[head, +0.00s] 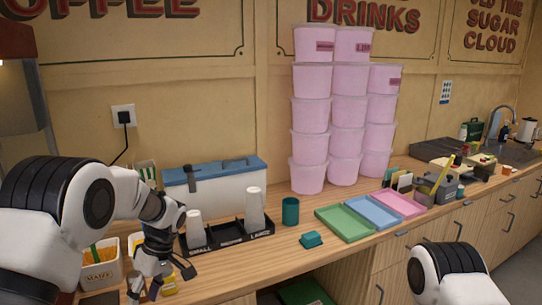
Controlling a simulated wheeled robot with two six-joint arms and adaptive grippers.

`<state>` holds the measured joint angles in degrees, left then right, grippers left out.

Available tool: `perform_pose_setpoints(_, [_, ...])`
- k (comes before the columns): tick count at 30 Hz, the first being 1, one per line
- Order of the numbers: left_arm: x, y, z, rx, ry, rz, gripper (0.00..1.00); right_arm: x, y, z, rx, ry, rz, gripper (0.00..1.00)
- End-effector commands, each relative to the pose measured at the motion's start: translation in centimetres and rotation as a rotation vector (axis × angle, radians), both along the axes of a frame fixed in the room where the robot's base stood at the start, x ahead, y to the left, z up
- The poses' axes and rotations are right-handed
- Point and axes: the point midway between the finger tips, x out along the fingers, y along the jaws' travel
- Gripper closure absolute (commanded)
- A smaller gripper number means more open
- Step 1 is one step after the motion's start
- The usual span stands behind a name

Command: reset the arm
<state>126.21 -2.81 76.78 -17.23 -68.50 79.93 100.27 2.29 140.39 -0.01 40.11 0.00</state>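My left arm comes in from the left, bent down over the left end of the counter. Its dark and silver gripper (152,284) hangs low near the front edge, beside a small yellow item (169,285) that is partly hidden behind it. The fingers are small and overlap the clutter, so I cannot tell whether they are open or shut, or hold anything. My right arm shows only as a white and black link at the bottom right; its gripper is out of view.
A black cup holder (228,238) with white cups stands right of my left gripper. A teal cup (291,211), a teal box (312,239) and coloured trays (345,223) follow along the counter. Pink tubs (308,178) stack high behind. A topping container (99,274) sits left.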

Motion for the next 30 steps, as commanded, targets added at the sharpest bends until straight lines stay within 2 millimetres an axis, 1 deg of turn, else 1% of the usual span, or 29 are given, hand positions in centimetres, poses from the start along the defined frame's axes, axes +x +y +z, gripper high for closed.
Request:
perform_pose_setpoints(1, [-1.9, 0.0, -3.4, -0.019, 0.058, -0.004, 0.41, 0.0, 0.0, -0.2, 0.000, 0.000, 0.000, 0.60])
perform_pose_setpoints(2, [-3.2, 0.0, -5.6, -0.036, 0.092, -0.013, 0.41, 0.0, 0.0, -0.3, 0.000, 0.000, 0.000, 0.60])
perform_pose_setpoints(3, [-5.3, -0.1, -8.5, -0.063, 0.139, -0.027, 0.41, 0.0, 0.0, -0.4, 0.000, 0.000, 0.000, 0.60])
perform_pose_setpoints(5, [-8.9, -0.3, -13.0, -0.118, 0.203, -0.058, 0.41, 0.0, 0.0, -0.6, 0.000, 0.000, 0.000, 0.60])
perform_pose_setpoints(6, [-11.5, -0.6, -15.9, -0.160, 0.240, -0.086, 0.41, 0.0, 0.0, -0.7, 0.000, 0.000, 0.000, 0.60])
perform_pose_setpoints(8, [-15.8, -1.1, -19.7, -0.231, 0.286, -0.132, 0.41, 0.0, 0.0, -0.8, 0.000, 0.000, 0.000, 0.60])
perform_pose_setpoints(9, [-18.9, -1.4, -22.0, -0.283, 0.310, -0.168, 0.41, 0.0, 0.0, -0.9, 0.000, 0.000, 0.000, 0.60])
perform_pose_setpoints(11, [-23.9, -2.1, -24.8, -0.366, 0.333, -0.230, 0.41, 0.0, 0.0, -1.1, 0.000, -0.001, 0.000, 0.60])
perform_pose_setpoints(12, [-27.4, -2.6, -26.4, -0.424, 0.338, -0.280, 0.41, 0.0, 0.0, -1.2, 0.000, 0.000, 0.000, 0.60])
perform_pose_setpoints(13, [-30.1, -3.0, -27.3, -0.468, 0.331, -0.327, 0.41, 0.0, 0.0, -1.2, 0.000, 0.000, 0.000, 0.60])
perform_pose_setpoints(15, [-34.7, -3.7, -28.1, -0.544, 0.279, -0.453, 0.41, 0.0, 0.0, -1.3, 0.000, 0.000, 0.000, 0.60])
perform_pose_setpoints(16, [-35.9, -3.9, -28.1, -0.564, 0.247, -0.517, 0.41, 0.0, 0.0, -1.3, 0.000, 0.000, 0.000, 0.60])
perform_pose_setpoints(17, [-36.6, -4.0, -27.9, -0.574, 0.208, -0.585, 0.41, 0.0, 0.0, -1.2, 0.000, 0.000, 0.000, 0.60])
perform_pose_setpoints(18, [-36.7, -4.1, -27.5, -0.572, 0.148, -0.681, 0.41, 0.0, 0.0, -1.2, 0.000, 0.000, 0.000, 0.60])
perform_pose_setpoints(20, [-36.1, -4.0, -27.1, -0.551, 0.068, -0.823, 0.41, 0.0, 0.0, -1.2, 0.000, 0.000, 0.000, 0.60])
perform_pose_setpoints(21, [-35.3, -3.9, -27.0, -0.527, 0.019, -0.909, 0.41, 0.0, 0.0, -1.2, 0.000, 0.000, 0.000, 0.60])
perform_pose_setpoints(24, [-32.3, -3.6, -27.2, -0.463, -0.077, -1.087, 0.41, 0.0, 0.0, -1.2, 0.000, 0.000, 0.000, 0.60])
perform_pose_setpoints(27, [-31.9, -3.6, -27.2, -0.458, -0.079, -1.147, 0.41, 0.0, 0.0, -1.2, 0.000, 0.000, 0.000, 0.60])
perform_pose_setpoints(30, [-31.9, -3.6, -27.2, -0.460, -0.078, -1.148, 0.41, 0.0, 0.0, -1.2, 0.000, -0.001, 0.000, 0.60])
